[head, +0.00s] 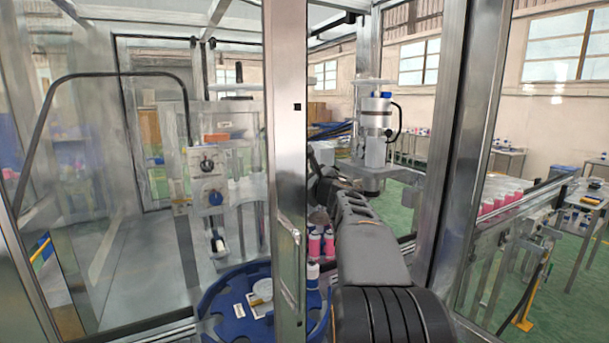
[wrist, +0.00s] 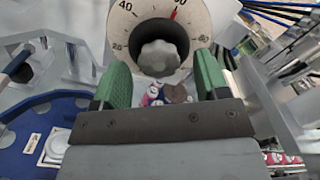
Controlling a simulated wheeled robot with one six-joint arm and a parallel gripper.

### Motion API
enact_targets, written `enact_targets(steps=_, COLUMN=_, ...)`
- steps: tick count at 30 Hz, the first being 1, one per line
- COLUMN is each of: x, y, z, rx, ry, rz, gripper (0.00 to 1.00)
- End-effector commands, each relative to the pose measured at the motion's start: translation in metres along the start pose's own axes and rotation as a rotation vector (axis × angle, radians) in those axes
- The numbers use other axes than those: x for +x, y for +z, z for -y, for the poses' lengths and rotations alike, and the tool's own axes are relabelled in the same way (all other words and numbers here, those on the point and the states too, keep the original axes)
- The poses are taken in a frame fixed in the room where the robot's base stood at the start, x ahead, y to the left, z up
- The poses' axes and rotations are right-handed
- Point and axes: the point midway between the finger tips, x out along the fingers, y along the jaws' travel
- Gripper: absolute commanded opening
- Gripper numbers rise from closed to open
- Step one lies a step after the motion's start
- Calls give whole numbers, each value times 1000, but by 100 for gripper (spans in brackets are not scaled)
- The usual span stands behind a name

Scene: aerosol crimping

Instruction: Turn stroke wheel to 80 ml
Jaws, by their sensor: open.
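In the wrist view a grey lobed knob, the stroke wheel (wrist: 158,58), sits at the centre of a round white dial (wrist: 139,20) with a dark hub. The marks 20, 40 and 80 are readable; another number at the top is cut off by the frame edge. A red pointer shows beside that top number, away from the 80 on the right. My gripper (wrist: 162,72) is open, its green-padded fingers apart to the left and right of the knob, with gaps showing on both sides. In the head view my arm hides the wheel and the fingertips.
A blue rotary table (head: 215,310) stands low at the front; it shows also at left in the wrist view (wrist: 65,112). A metal door post (head: 285,150) stands left of my arm. Pink cans (head: 314,246) stand beside the arm. A control panel (head: 207,182) is behind glass.

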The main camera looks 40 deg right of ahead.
Motion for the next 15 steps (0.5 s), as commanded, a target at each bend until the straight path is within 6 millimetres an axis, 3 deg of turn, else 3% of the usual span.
enact_targets(steps=13, x=9, y=0, z=-1, rx=0, ry=1, rz=0, gripper=68)
enact_targets(steps=15, x=9, y=0, z=-1, rx=0, ry=1, rz=0, gripper=63)
